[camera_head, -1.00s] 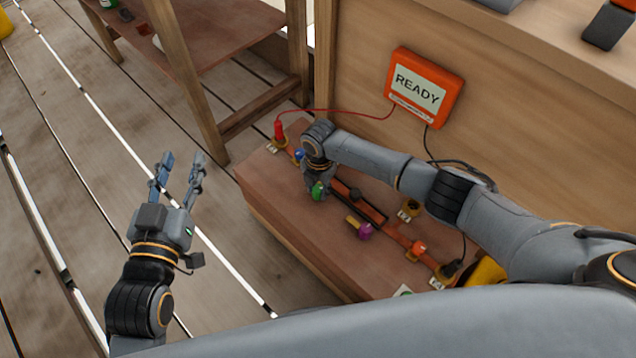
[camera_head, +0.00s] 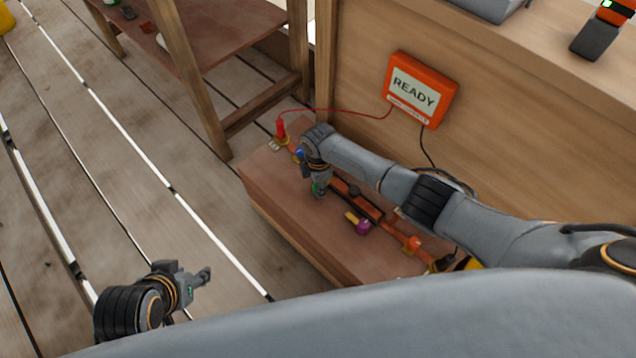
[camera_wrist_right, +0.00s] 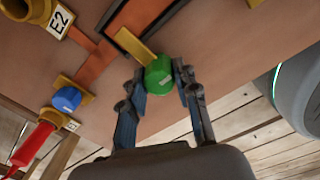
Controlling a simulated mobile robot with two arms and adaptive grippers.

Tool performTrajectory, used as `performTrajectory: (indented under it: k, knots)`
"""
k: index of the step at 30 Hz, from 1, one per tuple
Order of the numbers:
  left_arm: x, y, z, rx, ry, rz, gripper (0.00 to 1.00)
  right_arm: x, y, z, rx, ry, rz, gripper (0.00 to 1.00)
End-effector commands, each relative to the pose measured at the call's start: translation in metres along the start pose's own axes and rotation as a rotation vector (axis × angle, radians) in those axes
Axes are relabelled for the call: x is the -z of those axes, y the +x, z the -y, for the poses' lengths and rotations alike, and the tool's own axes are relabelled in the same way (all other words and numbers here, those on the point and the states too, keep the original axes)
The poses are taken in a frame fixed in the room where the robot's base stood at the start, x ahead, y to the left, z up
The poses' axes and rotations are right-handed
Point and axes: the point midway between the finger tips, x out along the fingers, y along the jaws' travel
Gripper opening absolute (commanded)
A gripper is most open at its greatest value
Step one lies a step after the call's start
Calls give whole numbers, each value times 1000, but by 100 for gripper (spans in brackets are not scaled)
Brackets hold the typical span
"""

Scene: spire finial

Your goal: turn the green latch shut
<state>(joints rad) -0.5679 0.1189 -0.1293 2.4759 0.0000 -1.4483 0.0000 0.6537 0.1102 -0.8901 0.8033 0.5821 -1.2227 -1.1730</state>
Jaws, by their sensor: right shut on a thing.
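The green latch (camera_wrist_right: 159,74) shows in the right wrist view as a green knob with a yellow bar running up and left from it. My right gripper (camera_wrist_right: 162,82) has one finger on each side of the knob and is shut on it. In the head view the green latch (camera_head: 318,188) is mostly covered by my right gripper (camera_head: 317,180), which points down onto the bench. My left gripper (camera_head: 203,276) is off to the left over the floor, away from the latch. It is seen side-on, so its finger gap is unclear.
A magenta latch (camera_head: 362,227) with a yellow bar and an orange knob (camera_head: 414,243) are on the brown bench (camera_head: 285,215). A blue knob (camera_wrist_right: 67,99) and a red plug (camera_wrist_right: 33,144) are close to the green latch. An orange READY box (camera_head: 420,90) is on the wooden panel.

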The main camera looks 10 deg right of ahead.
Motion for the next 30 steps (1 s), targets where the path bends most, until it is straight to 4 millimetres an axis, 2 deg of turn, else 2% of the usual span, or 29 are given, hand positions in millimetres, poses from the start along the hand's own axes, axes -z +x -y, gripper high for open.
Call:
performTrajectory:
  k: [14, 15, 18, 30]
  knots:
    - [-5, -1, 1, 2, -1, 21, 40, -2, 0, -1, -1, 18, 4, 0]
    - [-5, -1, 1, 1, -1, 21, 40, -2, 0, 0, -1, 18, 4, 32]
    - [-4, -1, 1, 2, -1, 20, 40, -2, 0, 0, -1, 17, 3, 53]
    - [-4, -1, 0, 0, 0, 20, 40, -1, -4, 0, -1, 16, 1, 53]
